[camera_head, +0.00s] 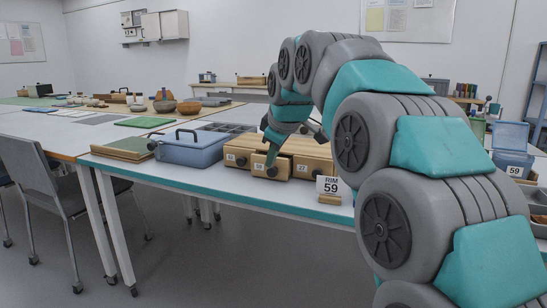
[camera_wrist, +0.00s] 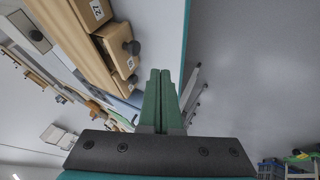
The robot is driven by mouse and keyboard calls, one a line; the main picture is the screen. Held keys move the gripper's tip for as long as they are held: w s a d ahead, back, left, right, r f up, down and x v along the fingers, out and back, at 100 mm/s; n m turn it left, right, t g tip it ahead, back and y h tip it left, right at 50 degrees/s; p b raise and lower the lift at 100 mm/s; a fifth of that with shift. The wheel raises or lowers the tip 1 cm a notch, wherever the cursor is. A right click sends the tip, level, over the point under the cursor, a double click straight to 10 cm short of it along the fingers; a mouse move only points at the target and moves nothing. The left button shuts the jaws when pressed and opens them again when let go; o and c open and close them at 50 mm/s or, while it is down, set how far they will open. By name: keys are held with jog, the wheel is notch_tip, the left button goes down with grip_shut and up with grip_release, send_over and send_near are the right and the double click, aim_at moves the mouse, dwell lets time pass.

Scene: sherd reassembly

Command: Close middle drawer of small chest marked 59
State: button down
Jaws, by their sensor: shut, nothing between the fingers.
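The small wooden chest (camera_head: 314,149) stands near the front edge of the table, with a row of three labelled drawers. Its middle drawer (camera_head: 271,171) sticks out past the drawers on either side. In the wrist view the middle drawer (camera_wrist: 117,38) projects at upper left, with a dark round knob.
A card reading RIM 59 (camera_head: 329,188) stands at the table edge, right of the chest. A blue case (camera_head: 187,148) with a black handle is to the left. A blue bin marked 59 (camera_head: 511,157) is at right. Open floor lies before the table.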

aim_at(276, 168)
jog(key=x, duration=0.8)
jog(key=shift+w+f, duration=0.2)
jog(key=shift+f, duration=0.15)
jog(key=w, duration=0.1)
jog(key=w+d, duration=0.1)
jog(key=shift+w+r, duration=0.15)
jog(key=shift+w, duration=0.2)
jog(key=shift+w+d+p, duration=0.15)
jog(key=shift+w+p, duration=0.15)
jog(key=shift+w, duration=0.15)
jog(key=shift+w+d+r+p, duration=0.1)
jog(key=shift+w+d+p, duration=0.2)
jog(key=shift+w, duration=0.4)
jog(key=shift+w+d+p, duration=0.2)
jog(key=shift+w+p, duration=0.1)
jog(key=shift+w, duration=0.4)
jog(key=shift+w+d+r+p, duration=0.1)
jog(key=shift+w+d+p, duration=0.2)
jog(key=shift+w, duration=0.4)
